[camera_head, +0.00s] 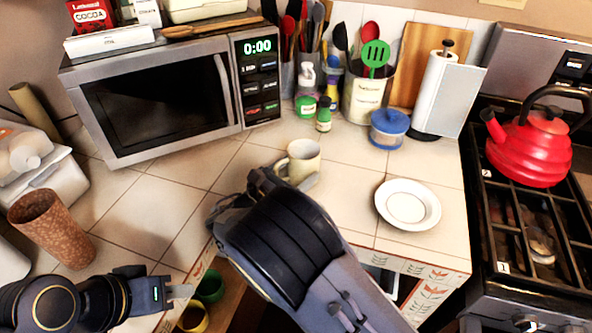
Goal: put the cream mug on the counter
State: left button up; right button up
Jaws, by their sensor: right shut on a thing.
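The cream mug (304,155) is upright over the tiled counter (345,190), in front of the microwave's right end. I cannot tell whether its base touches the tiles. My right gripper (287,178) is shut on the mug from the front, and its wrist and fingers hide the mug's lower part. My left gripper (181,291) is low at the left, near the counter's front edge and apart from the mug. Its fingers show edge-on, so their opening is unclear.
A white plate (408,204) lies right of the mug. Green bottles (323,114), a blue-lidded jar (388,130) and the microwave (160,95) stand behind. A brown cup (50,228) is at left; the stove with a red kettle (530,150) is at right.

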aim_at(293, 175)
jog(key=shift+s+f+b, duration=0.1)
jog(key=shift+f+b, duration=0.25)
jog(key=shift+f, duration=0.3)
jog(key=o, duration=1.2)
jog(key=shift+s+d+f, duration=0.1)
jog(key=shift+f, duration=0.15)
jog(key=shift+r+p, duration=0.35)
jog(key=shift+r, duration=0.3)
jog(key=v, duration=0.6)
jog(key=shift+r+b, duration=0.1)
jog(key=shift+b, duration=0.25)
jog(key=shift+s+a+r, duration=0.15)
jog(key=shift+s+a, duration=0.25)
jog(key=shift+a, duration=0.15)
